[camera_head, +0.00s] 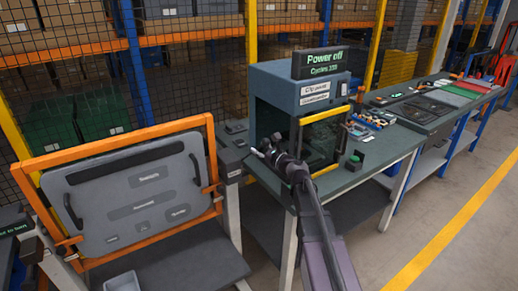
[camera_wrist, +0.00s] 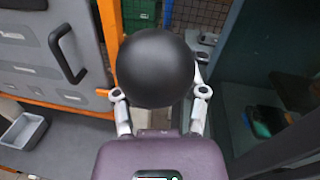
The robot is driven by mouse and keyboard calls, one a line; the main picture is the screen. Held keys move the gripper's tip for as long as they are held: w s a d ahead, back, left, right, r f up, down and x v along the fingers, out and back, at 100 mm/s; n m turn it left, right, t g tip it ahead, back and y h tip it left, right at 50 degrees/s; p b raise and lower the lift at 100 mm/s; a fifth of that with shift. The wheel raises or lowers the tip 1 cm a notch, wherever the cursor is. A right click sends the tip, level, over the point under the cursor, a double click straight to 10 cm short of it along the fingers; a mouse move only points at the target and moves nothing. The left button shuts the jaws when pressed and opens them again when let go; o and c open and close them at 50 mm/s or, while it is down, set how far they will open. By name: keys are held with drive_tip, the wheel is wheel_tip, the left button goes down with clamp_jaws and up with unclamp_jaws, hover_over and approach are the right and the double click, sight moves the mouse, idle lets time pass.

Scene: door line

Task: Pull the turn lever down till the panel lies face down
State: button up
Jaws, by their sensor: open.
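The grey panel (camera_head: 130,195) stands upright, leaning slightly, in an orange frame (camera_head: 110,150) at the left of the head view. Its labelled face and two black handles show. The wrist view shows part of the panel (camera_wrist: 50,50) at the left. A round black knob (camera_wrist: 155,67), likely the turn lever's end, fills the middle of the wrist view and hides any shaft behind it. My gripper (camera_head: 262,153) is open, in front of the bench cabinet. In the wrist view, its fingers (camera_wrist: 161,95) lie either side of the knob's lower part; contact is unclear.
A cabinet (camera_head: 275,80) with a glass door and "Power off" sign stands on the bench right of the panel. A grey bin (camera_head: 122,282) lies below the panel. Open floor (camera_head: 470,240) lies at the right. A mesh fence and shelves stand behind.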

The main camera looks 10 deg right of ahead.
drive_tip(key=shift+w+a, duration=0.2)
clamp_jaws()
drive_tip(key=shift+d+f, duration=0.1)
drive_tip(key=shift+d, duration=0.05)
